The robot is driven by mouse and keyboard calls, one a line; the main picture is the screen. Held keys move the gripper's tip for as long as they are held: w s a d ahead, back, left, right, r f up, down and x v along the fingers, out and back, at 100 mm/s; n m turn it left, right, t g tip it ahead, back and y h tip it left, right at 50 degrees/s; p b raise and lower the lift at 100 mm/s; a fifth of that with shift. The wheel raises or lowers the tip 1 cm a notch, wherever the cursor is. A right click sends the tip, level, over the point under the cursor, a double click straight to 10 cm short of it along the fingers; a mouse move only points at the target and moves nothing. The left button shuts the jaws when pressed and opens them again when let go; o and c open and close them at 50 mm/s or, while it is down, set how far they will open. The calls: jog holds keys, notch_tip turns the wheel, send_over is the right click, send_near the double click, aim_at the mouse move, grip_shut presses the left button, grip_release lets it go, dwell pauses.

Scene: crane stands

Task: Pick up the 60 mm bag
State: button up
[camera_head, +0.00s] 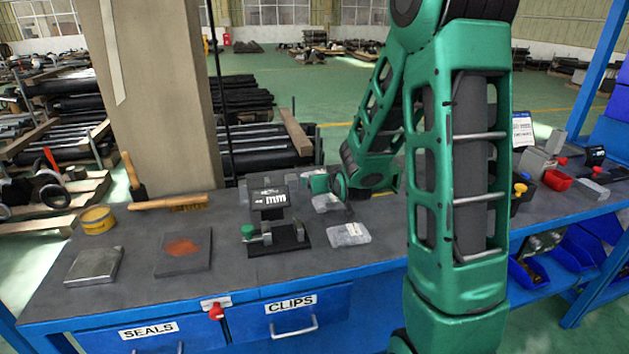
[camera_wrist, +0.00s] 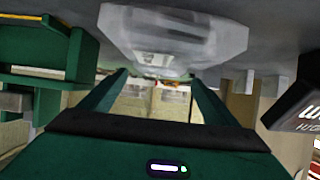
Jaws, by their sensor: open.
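Two clear, greyish bags lie on the dark bench top in the head view. The nearer bag (camera_head: 348,233) lies in the open, right of the black stand. The farther bag (camera_head: 326,203) lies close to my gripper (camera_head: 332,188), which partly covers it. I cannot read a size on either bag. In the wrist view a pale translucent bag (camera_wrist: 172,42) with a small whitish label lies just beyond the fingertips. My gripper (camera_wrist: 155,82) is open there, its two green fingers apart with nothing between them.
A yellow tin (camera_head: 97,220), a brush (camera_head: 170,203) and two flat plates lie farther left.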

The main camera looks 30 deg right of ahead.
jog(key=shift+x, duration=3.1)
jog(key=c, duration=0.9)
